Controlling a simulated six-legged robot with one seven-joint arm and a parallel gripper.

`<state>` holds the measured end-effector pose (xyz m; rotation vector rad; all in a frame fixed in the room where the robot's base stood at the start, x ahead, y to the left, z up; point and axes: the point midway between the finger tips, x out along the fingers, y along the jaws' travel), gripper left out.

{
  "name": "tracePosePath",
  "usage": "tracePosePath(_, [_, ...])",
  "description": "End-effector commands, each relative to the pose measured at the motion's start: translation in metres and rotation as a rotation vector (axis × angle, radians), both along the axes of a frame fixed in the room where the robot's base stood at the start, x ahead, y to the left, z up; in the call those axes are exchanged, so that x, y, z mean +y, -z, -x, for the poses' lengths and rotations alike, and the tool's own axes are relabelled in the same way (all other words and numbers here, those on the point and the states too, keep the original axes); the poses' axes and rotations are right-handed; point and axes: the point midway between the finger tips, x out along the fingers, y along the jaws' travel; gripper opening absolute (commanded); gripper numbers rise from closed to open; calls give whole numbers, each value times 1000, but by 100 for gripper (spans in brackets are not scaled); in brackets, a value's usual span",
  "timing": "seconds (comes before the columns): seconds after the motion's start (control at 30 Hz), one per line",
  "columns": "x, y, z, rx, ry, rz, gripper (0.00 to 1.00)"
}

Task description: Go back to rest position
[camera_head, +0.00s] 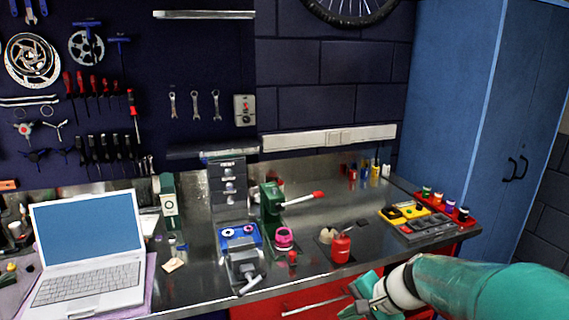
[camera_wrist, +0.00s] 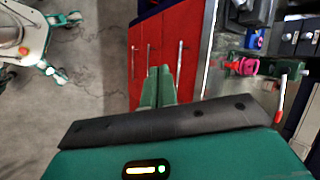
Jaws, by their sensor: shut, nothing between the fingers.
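My gripper (camera_head: 352,303) is at the lower edge of the head view, in front of the bench's red drawers, with my green arm coming in from the right. In the wrist view its two green fingers (camera_wrist: 158,72) lie together, shut and empty. Beyond them are the red drawer fronts (camera_wrist: 165,50) with metal handles and the grey floor. The fingers seem apart from the drawers, though the exact gap is hard to tell.
The metal bench (camera_head: 330,268) holds a laptop (camera_head: 90,255), a green press with a red handle (camera_head: 272,200), a red bottle (camera_head: 341,245) and a yellow-black case (camera_head: 405,213). A blue cabinet (camera_head: 470,110) stands at right. Grey floor (camera_wrist: 95,60) is open beside the drawers.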

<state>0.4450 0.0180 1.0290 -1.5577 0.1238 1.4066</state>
Motion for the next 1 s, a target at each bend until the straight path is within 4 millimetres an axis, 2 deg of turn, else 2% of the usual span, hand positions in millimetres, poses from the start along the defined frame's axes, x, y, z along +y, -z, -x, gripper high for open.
tracePosePath(0.03, [6,-11,15,-30,-62,65,0])
tracePosePath(0.23, [11,-37,68,-127,-279,320,0])
tracePosePath(0.5, [-3,-67,130,-273,-519,654,0])
tracePosePath(0.7, [-15,-79,155,-345,-614,814,0])
tracePosePath(1.0, [-18,-80,158,-354,-631,844,0])
